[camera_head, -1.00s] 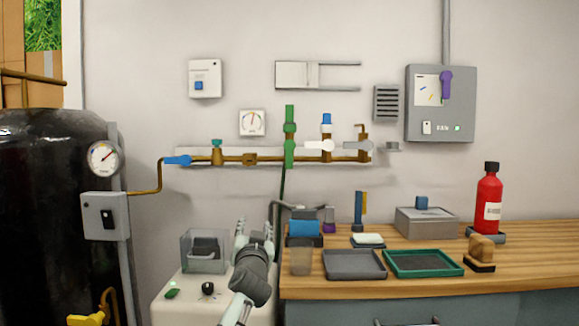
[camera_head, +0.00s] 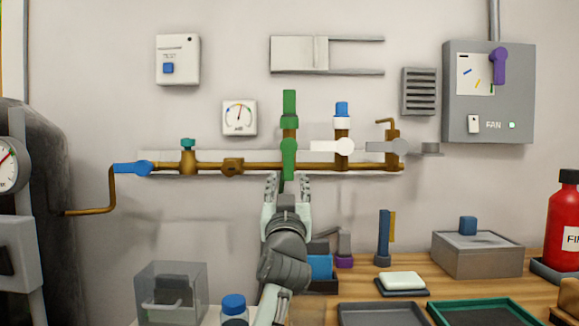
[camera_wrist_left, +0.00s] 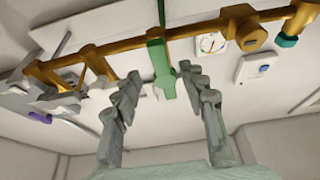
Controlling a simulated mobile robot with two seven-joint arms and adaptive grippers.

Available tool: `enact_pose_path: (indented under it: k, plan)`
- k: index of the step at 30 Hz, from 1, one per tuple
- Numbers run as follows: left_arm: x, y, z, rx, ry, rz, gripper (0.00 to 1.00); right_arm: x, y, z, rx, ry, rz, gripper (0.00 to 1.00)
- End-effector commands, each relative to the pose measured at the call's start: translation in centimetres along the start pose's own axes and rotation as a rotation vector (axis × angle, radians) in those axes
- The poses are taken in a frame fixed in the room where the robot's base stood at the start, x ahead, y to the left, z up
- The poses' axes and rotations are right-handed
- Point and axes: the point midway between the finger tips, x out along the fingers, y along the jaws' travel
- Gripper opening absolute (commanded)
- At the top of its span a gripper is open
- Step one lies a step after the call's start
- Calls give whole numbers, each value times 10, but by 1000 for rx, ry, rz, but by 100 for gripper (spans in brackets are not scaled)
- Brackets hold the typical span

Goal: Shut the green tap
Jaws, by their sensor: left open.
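The green tap (camera_head: 289,150) is on the brown pipe on the wall, with its green handle upright across the pipe and a green stem above it. The tap also shows in the left wrist view (camera_wrist_left: 160,62), between and beyond the fingers. My left gripper (camera_head: 287,185) is open and empty, just below the green handle, with its fingers pointing up toward it. In the left wrist view the gripper (camera_wrist_left: 165,85) has its fingers apart on either side of the handle's line; I cannot tell whether they touch it. My right gripper is not in view.
A white tap handle (camera_head: 332,147) and a grey one (camera_head: 387,147) are close to the right on the same pipe (camera_head: 215,167). A blue handle (camera_head: 132,168) is at the left. A clear box (camera_head: 171,290) and a bench with trays (camera_head: 395,315) are below.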

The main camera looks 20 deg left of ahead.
Motion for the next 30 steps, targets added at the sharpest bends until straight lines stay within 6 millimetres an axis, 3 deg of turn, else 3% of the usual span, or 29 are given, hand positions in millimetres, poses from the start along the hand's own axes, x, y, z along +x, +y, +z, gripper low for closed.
enact_pose_path:
  k: [5, 18, 29, 30]
  plan:
    - [10, 0, -2, -1, 2, 0, 42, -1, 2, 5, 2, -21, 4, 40]
    - [72, 0, -1, 0, 1, 0, 42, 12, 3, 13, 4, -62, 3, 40]
    - [78, 0, 0, -1, 0, 0, 42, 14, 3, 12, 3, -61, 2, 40]
    - [78, 0, 0, -1, 0, 0, 37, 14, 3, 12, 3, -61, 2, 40]
